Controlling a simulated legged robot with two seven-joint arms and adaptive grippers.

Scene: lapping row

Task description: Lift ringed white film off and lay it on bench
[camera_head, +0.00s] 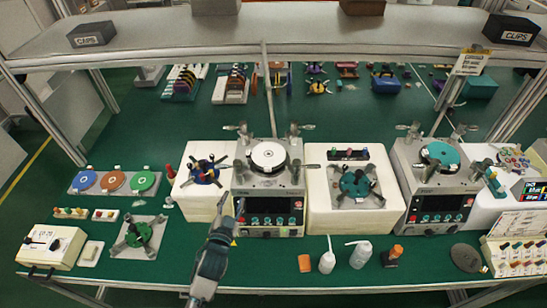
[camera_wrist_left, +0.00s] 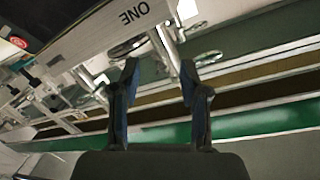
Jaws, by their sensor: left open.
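The white film (camera_head: 269,156) is a round white disc with a small dark ring at its centre. It lies on top of the left lapping machine (camera_head: 270,190) in the head view. My left gripper (camera_head: 239,207) is in front of that machine's left front edge, below and to the left of the film, and apart from it. In the left wrist view, my left gripper (camera_wrist_left: 160,72) has its two fingers spread with nothing between them. The wrist view shows a tilted machine face marked "ONE" (camera_wrist_left: 133,14); the film is not clear there. My right gripper is not in view.
The green bench (camera_head: 270,270) has bare room at the front. A green-disc fixture (camera_head: 139,234) is at left. White blocks (camera_head: 205,199) flank the machine. A shelf (camera_head: 270,35) spans above.

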